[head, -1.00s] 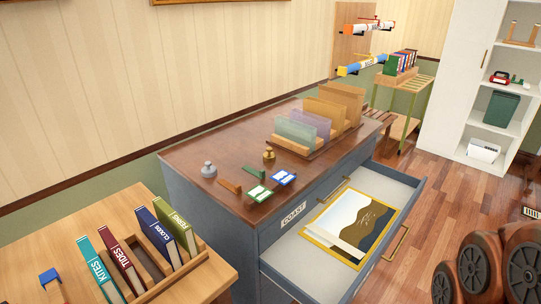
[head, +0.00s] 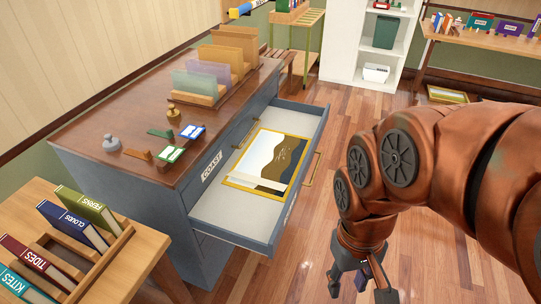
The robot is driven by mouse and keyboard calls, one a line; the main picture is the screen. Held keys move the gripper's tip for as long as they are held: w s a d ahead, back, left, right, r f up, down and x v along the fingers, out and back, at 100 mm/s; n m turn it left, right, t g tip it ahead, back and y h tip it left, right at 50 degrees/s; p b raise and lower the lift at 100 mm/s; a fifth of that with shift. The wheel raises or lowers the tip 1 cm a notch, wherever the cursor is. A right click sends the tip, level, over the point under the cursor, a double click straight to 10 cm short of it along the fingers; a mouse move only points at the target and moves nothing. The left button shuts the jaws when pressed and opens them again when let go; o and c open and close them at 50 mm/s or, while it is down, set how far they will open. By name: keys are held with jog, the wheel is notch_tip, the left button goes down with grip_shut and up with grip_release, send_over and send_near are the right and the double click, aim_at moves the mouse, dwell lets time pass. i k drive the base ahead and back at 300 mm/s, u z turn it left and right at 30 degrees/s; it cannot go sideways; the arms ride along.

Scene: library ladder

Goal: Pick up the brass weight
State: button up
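The brass weight (head: 173,113) is a small gold-coloured weight with a knob, standing upright on the brown top of the grey-blue cabinet (head: 90,118). A similar silver-grey weight (head: 111,143) stands nearer the left edge of the top. My gripper (head: 360,289) is at the bottom of the head view, pointing down over the floor to the right of the cabinet, well apart from the brass weight. Its fingers are spread, with nothing clearly held between them. The fingertips are partly cut off by the picture's edge.
The open drawer (head: 225,208) juts out between cabinet and arm, holding a framed picture (head: 262,163). Green and brown wedges and two labelled cards (head: 171,154) lie near the weights. A file rack (head: 203,96) stands behind. A book table (head: 150,245) is at left.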

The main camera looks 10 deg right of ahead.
aim_at(174, 114)
jog(key=k, duration=0.35)
jog(key=u, duration=1)
jog(key=i, duration=1.35)
jog(key=u, duration=0.3)
